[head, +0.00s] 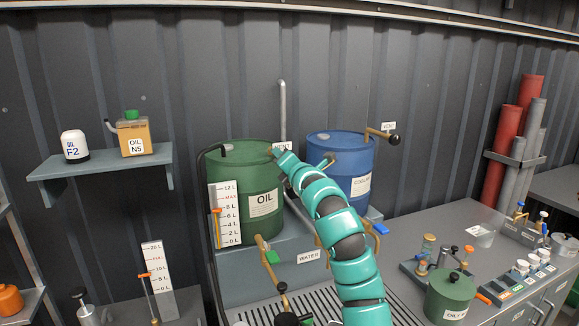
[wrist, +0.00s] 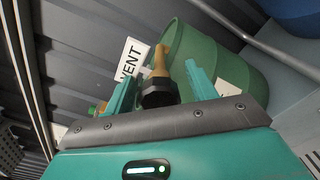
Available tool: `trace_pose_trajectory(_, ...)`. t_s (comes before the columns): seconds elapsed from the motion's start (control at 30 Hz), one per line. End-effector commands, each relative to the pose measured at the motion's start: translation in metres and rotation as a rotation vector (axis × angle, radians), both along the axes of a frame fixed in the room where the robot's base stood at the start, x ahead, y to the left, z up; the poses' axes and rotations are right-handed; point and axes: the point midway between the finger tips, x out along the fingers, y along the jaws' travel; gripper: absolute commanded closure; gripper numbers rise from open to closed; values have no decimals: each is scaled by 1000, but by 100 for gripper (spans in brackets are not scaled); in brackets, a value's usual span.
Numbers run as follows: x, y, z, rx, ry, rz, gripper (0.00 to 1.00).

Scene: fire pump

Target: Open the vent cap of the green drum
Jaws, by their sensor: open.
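The green drum (head: 245,185) with the OIL label stands on a grey stand, left of the blue drum. It fills the upper middle of the wrist view (wrist: 215,55). A VENT sign (wrist: 131,60) sits by its rim. A brass vent lever (wrist: 161,58) with a black knob (wrist: 158,93) shows at the drum's top edge. My gripper (wrist: 163,76) is open, one finger on each side of the lever and knob. I cannot tell whether either finger touches it. In the head view my arm reaches the drum's top right rim and mostly hides the lever.
The blue drum (head: 340,165) stands close right, with its own brass vent lever (head: 384,134). A grey pipe (head: 283,112) rises behind the drums. A level gauge (head: 225,213) stands before the green drum. A brass tap lever (head: 268,255) is below. The wall is close behind.

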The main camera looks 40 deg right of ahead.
Motion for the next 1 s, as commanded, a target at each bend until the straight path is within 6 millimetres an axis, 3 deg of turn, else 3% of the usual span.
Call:
trace_pose_trajectory(0.27,-25,4,-2,-4,-5,-2,44)
trace_pose_trajectory(1.0,-139,32,-2,-3,-3,-2,44)
